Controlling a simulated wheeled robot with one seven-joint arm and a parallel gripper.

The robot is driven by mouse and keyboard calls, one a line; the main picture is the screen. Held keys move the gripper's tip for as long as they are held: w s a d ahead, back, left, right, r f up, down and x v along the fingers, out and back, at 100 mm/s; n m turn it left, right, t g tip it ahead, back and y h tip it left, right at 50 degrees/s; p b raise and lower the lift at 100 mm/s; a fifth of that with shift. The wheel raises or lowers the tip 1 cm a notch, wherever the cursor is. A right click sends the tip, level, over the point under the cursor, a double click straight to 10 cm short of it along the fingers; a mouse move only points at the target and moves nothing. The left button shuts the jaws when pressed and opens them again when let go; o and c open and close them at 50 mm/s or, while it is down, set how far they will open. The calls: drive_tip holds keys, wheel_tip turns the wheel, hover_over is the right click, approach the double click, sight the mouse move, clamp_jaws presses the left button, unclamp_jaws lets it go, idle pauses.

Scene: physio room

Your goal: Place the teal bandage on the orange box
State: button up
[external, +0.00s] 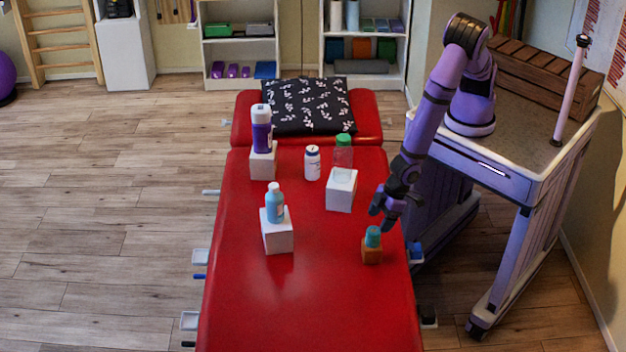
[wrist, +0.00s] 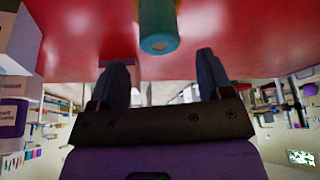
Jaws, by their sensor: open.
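The teal bandage (external: 373,236) is a small upright roll. It sits on top of the orange box (external: 372,253), near the right edge of the red treatment table. My gripper (external: 382,216) is open and empty, just above and slightly right of the bandage, apart from it. In the wrist view the bandage (wrist: 158,28) shows at the top centre, beyond the gap between the open fingers of my gripper (wrist: 162,65). I cannot make out the orange box clearly in the wrist view.
The red table (external: 300,300) also bears a blue bottle (external: 275,205), a purple bottle (external: 262,130) and a clear green-capped bottle (external: 343,152), on white blocks. A white jar (external: 312,163) stands between them. A patterned pillow (external: 308,105) lies at the far end. The near table surface is clear.

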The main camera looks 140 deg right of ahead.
drive_tip(key=s+r+n+y, duration=0.1)
drive_tip(key=s+r, duration=0.3)
drive_tip(key=r, duration=0.6)
drive_tip(key=s+r+y, duration=0.1)
drive_tip(key=s+r, duration=0.3)
drive_tip(key=r, duration=0.6)
drive_tip(key=s+r+n+y, duration=0.15)
drive_tip(key=s+r, duration=0.25)
drive_tip(key=r, duration=0.7)
drive_tip(key=s+d+r+n, duration=0.1)
drive_tip(key=s+r, duration=0.3)
drive_tip(key=s, duration=0.4)
drive_tip(key=s+d+r+h, duration=0.1)
drive_tip(key=s+r, duration=0.3)
drive_tip(key=s, duration=0.4)
drive_tip(key=s+d+r+n+t, duration=0.1)
drive_tip(key=s+r, duration=0.3)
drive_tip(key=s, duration=0.4)
drive_tip(key=shift+s+d+n, duration=0.2)
drive_tip(key=shift+s+n, duration=0.15)
drive_tip(key=shift+h, duration=0.25)
